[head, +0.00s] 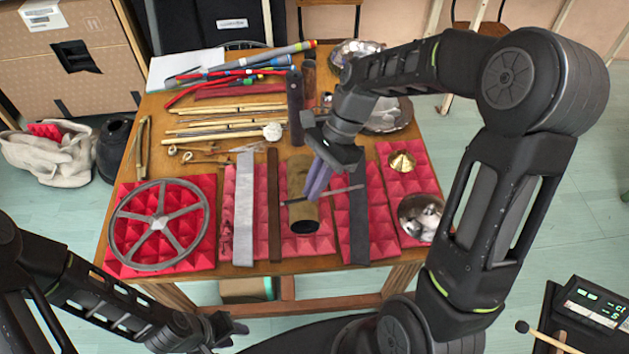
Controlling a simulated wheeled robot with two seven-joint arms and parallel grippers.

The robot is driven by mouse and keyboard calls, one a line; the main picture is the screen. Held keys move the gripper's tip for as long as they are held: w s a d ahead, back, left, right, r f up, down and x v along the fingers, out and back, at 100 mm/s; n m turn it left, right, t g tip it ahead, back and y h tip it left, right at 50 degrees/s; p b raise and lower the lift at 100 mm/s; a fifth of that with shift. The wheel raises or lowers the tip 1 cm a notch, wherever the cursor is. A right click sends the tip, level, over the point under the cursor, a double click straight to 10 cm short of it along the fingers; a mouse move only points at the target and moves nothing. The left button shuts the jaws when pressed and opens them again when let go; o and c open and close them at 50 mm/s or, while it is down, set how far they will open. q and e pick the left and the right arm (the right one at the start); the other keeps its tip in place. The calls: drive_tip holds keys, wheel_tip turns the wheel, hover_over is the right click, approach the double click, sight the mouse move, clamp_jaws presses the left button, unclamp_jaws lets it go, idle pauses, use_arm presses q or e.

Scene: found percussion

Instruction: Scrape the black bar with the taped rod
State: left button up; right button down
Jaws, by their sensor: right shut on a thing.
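The black bar (359,225) lies lengthwise on a red foam pad, right of the middle of the table. My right gripper (316,191) has purple-grey fingers and is shut on a thin dark rod (343,190). The rod lies nearly level across the picture, and its right end overlaps the upper part of the black bar. Whether it touches the bar or hovers above it I cannot tell. Tape on the rod is too small to make out. My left gripper (232,329) is low in front of the table, away from the objects; its finger opening is unclear.
A spoked wheel (159,221) lies at left. A brass cone (402,161) and a metal bowl (420,214) sit at right. Sticks (225,125) crowd the back.

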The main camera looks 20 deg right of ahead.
drive_tip(key=shift+f+b, duration=0.65)
drive_tip(key=shift+f, duration=0.95)
drive_tip(key=shift+f+b, duration=0.45)
drive_tip(key=shift+f, duration=0.35)
drive_tip(key=shift+s, duration=0.1)
drive_tip(key=s, duration=0.1)
drive_tip(key=s+a, duration=0.1)
drive_tip(key=s, duration=0.1)
drive_tip(key=s+a, duration=0.1)
drive_tip(key=shift+s+a+p, duration=0.15)
drive_tip(key=shift+p, duration=0.2)
drive_tip(key=w+d, duration=0.1)
drive_tip(key=w, duration=0.2)
drive_tip(key=w+d+p, duration=0.1)
drive_tip(key=w+d, duration=0.1)
drive_tip(key=w, duration=0.1)
drive_tip(key=w+d, duration=0.1)
drive_tip(key=w, duration=0.2)
drive_tip(key=shift+d+f, duration=0.15)
drive_tip(key=shift+d, duration=0.15)
drive_tip(key=shift+s, duration=0.15)
